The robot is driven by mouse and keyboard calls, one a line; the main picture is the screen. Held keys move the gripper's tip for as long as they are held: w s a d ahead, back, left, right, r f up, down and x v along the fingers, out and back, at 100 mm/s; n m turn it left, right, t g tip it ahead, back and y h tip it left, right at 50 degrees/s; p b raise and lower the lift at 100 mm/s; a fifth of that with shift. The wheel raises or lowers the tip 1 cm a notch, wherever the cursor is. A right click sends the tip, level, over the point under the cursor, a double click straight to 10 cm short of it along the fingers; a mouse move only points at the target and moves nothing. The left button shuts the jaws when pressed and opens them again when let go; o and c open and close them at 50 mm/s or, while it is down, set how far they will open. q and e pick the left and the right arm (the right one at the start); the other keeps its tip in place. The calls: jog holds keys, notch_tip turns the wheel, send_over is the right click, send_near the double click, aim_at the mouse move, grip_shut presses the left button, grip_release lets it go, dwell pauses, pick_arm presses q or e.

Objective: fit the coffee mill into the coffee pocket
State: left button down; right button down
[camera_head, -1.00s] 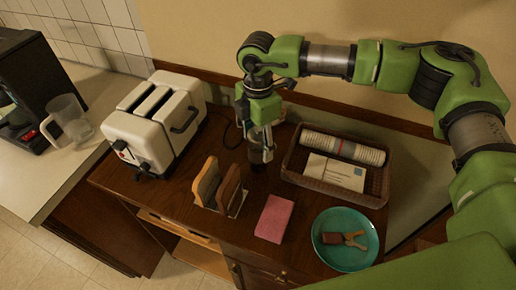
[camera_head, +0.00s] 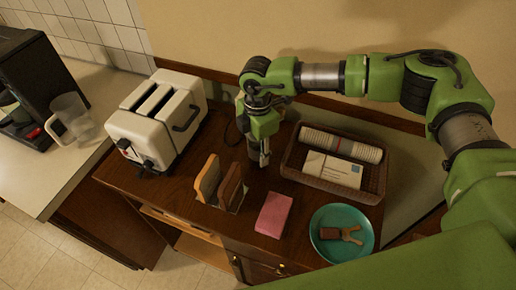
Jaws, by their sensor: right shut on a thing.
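My right gripper (camera_head: 262,158) points down over the dark wooden counter, between the toaster and the wicker basket. It is shut on a dark thing, taken to be the coffee mill. The mill is mostly hidden by the fingers and blends into the dark wood, so I cannot tell whether it touches the counter. I cannot make out the coffee pocket. My left gripper is not in view.
A white toaster (camera_head: 157,120) stands left. An upright wooden holder (camera_head: 208,180) and a pink sponge-like block (camera_head: 274,215) are in front. A wicker basket (camera_head: 330,188) with a roll and envelope, and a teal plate (camera_head: 342,254), are right.

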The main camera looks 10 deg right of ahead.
aim_at(257, 144)
jog(key=shift+r, duration=0.15)
jog(key=shift+w+r, duration=0.1)
jog(key=shift+r, duration=0.2)
notch_tip(257, 144, up, 2)
jog(key=shift+r+b, duration=0.1)
jog(key=shift+b, duration=0.5)
jog(key=s+a+r+b, duration=0.2)
jog(key=s+r+b, duration=0.1)
jog(key=s+r, duration=0.2)
jog(key=s+a+r+b, duration=0.3)
jog(key=s+r, duration=0.2)
jog(key=s, duration=0.3)
jog(key=shift+s, duration=0.15)
